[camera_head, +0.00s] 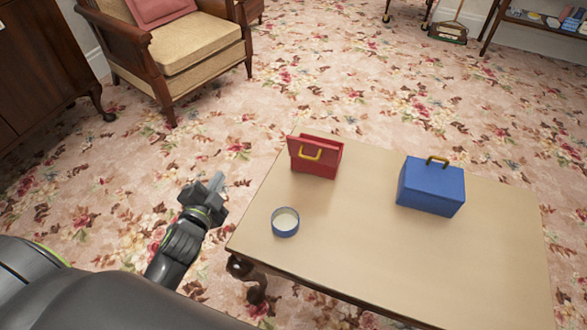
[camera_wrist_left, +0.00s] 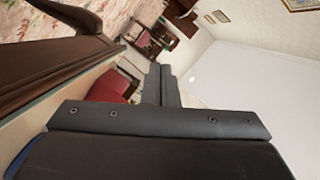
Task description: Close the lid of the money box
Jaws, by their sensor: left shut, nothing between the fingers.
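A red box (camera_head: 316,160) with a yellow handle stands near the far left edge of the table. Its lid panel (camera_head: 304,150), which carries the handle, looks raised and tilted rather than flat. A blue box (camera_head: 431,187) with a gold handle on top stands to its right and looks closed. My left gripper (camera_head: 216,182) is beside the table's left edge, left of the red box and apart from it. Its fingers are shut and empty; they also show in the left wrist view (camera_wrist_left: 162,85). A red surface (camera_wrist_left: 115,85) shows behind them. My right gripper is not in view.
The low table (camera_head: 370,250) has clear room between the boxes and along its front. A small round blue tin (camera_head: 285,222) sits near its front left corner. An armchair (camera_head: 190,45) stands behind on the floral carpet, beside a dark cabinet (camera_head: 40,70).

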